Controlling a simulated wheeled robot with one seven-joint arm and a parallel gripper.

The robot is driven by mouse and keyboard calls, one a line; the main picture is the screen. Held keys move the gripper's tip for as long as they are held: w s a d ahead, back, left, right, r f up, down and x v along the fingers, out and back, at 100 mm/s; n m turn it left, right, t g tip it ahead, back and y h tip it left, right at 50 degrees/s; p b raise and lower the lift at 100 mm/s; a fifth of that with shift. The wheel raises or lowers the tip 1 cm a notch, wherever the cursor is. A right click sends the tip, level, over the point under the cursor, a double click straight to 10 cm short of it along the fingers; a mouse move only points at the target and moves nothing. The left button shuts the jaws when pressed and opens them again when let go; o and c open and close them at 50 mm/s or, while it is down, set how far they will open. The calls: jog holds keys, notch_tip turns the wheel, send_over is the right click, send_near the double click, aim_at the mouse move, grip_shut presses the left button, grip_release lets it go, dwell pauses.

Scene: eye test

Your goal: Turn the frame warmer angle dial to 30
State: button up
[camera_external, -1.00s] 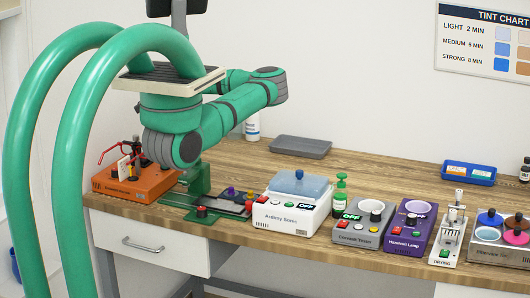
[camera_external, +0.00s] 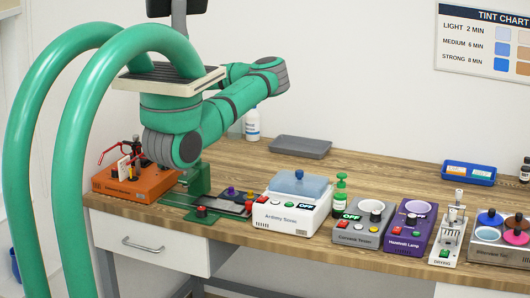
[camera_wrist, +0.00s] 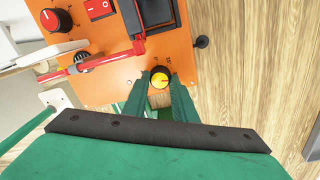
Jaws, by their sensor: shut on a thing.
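The orange frame warmer (camera_external: 134,190) stands at the left end of the bench, and its orange panel (camera_wrist: 110,62) fills the upper part of the wrist view. A larger red dial (camera_wrist: 56,20) is at the panel's upper left. In the external view my arm hides the gripper.
A dark green stand with knobs (camera_external: 205,213) is just right of the warmer, then a white Ardmy Sonic box (camera_external: 290,217). A grey tray (camera_external: 300,147) lies behind.

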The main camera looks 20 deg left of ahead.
jog(key=shift+m, duration=0.4)
jog(key=o, duration=1)
jog(key=shift+o, duration=0.2)
notch_tip(320, 180, up, 11)
jog(key=shift+w, duration=0.15)
